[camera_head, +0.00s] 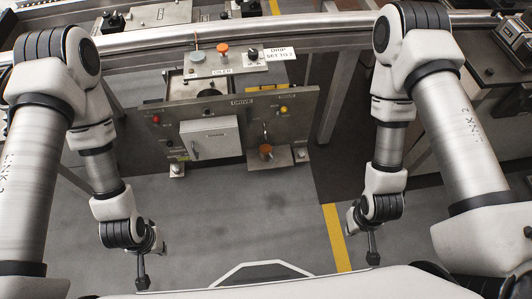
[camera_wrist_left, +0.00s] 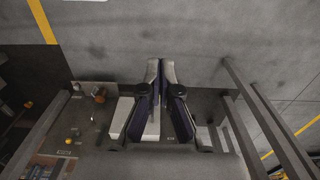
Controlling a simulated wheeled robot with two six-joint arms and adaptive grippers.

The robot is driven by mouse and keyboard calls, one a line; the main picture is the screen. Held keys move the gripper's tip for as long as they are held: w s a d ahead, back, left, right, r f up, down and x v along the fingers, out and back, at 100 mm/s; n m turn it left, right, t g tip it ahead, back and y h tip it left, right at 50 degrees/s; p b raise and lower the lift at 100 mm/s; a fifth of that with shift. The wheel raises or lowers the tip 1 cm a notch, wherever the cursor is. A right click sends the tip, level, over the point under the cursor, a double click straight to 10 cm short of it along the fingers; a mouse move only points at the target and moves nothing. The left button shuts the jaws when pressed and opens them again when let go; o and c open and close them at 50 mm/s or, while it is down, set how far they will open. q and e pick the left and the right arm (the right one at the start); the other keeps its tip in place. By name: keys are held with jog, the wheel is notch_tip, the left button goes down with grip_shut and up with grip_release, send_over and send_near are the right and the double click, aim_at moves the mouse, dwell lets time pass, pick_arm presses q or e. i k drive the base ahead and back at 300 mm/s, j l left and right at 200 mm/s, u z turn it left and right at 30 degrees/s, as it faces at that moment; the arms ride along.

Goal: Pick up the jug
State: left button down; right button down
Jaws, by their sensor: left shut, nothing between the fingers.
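I cannot make out a jug for certain in either view. My left gripper (camera_head: 142,282) hangs low over the grey floor at the lower left of the head view. In the left wrist view, its two fingers (camera_wrist_left: 161,68) are together with nothing between them. My right gripper (camera_head: 372,258) hangs low near the yellow floor line; it shows edge-on, so its opening cannot be judged. Both grippers are apart from the machine panel (camera_head: 228,108) marked DRIVE.
A copper-brown round part (camera_head: 265,152) stands at the panel's lower right; a pale box (camera_head: 210,139) is on its front. A sign (camera_head: 280,54) reads DRIP SET TO 2. A metal rail (camera_head: 300,25) runs across the back. The floor (camera_head: 210,215) before the panel is clear.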

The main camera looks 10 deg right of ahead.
aim_at(265, 147)
jog(key=i+l+u, duration=0.2)
jog(key=l+u, duration=0.15)
jog(key=l, duration=1.1)
jog(key=l+u, duration=0.4)
jog(key=l, duration=1)
